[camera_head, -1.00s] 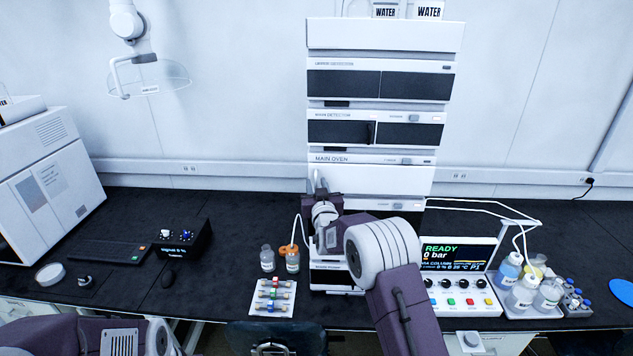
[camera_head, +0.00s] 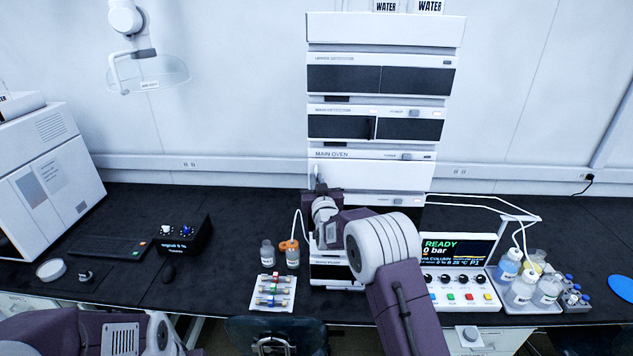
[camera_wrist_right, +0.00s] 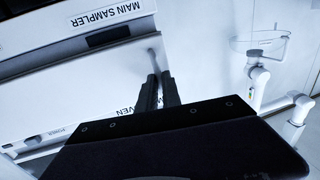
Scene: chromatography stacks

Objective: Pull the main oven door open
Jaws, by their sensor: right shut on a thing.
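The main oven (camera_head: 375,155) is a white unit low in the tall instrument stack, with its name at the upper left. Its plain white door (camera_head: 385,178) looks closed against the front. My right gripper (camera_head: 318,184) is at the left side of this door. In the right wrist view, the two dark fingers of my right gripper (camera_wrist_right: 160,88) are shut on the slim door handle (camera_wrist_right: 153,55). The fingers and my arm hide most of the handle and the lower part of the door. My left arm shows at the bottom left, but its gripper is out of view.
The main detector (camera_head: 410,128) sits directly above the oven. Bottles (camera_head: 267,254) and a vial tray (camera_head: 272,290) stand left of my right arm. The control panel (camera_head: 460,265) and a bottle tray (camera_head: 530,306) stand to its right.

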